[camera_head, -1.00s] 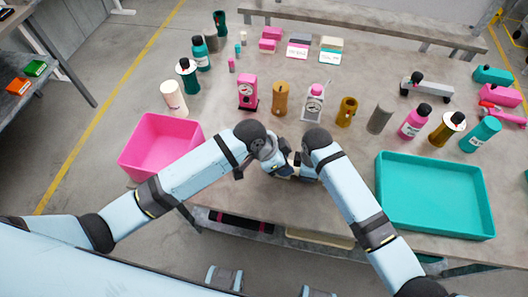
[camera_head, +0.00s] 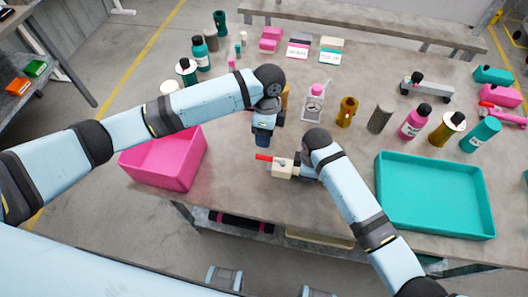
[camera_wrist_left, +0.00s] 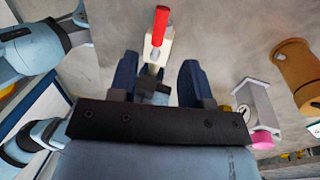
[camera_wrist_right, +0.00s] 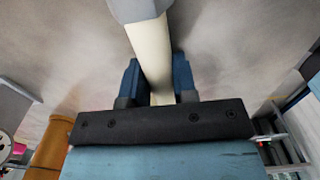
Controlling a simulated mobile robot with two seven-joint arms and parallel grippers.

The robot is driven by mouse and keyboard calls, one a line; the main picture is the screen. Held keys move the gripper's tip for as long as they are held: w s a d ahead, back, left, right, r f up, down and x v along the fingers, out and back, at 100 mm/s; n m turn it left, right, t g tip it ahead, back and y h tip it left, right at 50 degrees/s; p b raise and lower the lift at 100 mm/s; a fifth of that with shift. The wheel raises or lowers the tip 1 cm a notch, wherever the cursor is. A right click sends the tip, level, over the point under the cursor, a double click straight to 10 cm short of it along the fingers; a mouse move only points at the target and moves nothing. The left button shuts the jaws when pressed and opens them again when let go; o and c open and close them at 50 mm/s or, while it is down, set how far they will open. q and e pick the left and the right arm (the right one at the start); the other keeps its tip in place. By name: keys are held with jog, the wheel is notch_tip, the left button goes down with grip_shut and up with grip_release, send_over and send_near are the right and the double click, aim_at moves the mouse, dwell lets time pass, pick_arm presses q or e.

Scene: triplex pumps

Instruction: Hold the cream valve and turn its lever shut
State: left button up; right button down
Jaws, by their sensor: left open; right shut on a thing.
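The cream valve (camera_head: 283,171) is held above the near edge of the table. Its red lever (camera_head: 263,157) sticks out to the left, roughly in line with the body. My right gripper (camera_head: 305,170) is shut on the valve; the right wrist view shows the cream body (camera_wrist_right: 150,52) between its fingers, with a grey end part (camera_wrist_right: 138,8) beyond. My left gripper (camera_head: 263,138) is open and empty, just behind and above the lever. In the left wrist view the lever (camera_wrist_left: 158,28) lies beyond the open fingertips, apart from them.
A pink bin (camera_head: 165,165) stands at the table's left edge and a teal tray (camera_head: 435,195) lies at the right. Behind stand a white gauge stand (camera_head: 313,105), a brass part (camera_head: 347,110) and several bottles. The table between bin and tray is mostly clear.

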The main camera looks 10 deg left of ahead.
aim_at(264, 156)
pick_arm(q)
jog(key=f, duration=0.2)
jog(key=s+f, duration=0.1)
jog(key=f, duration=0.5)
jog(key=shift+s, duration=0.3)
jog(key=shift+c, duration=0.2)
grip_shut()
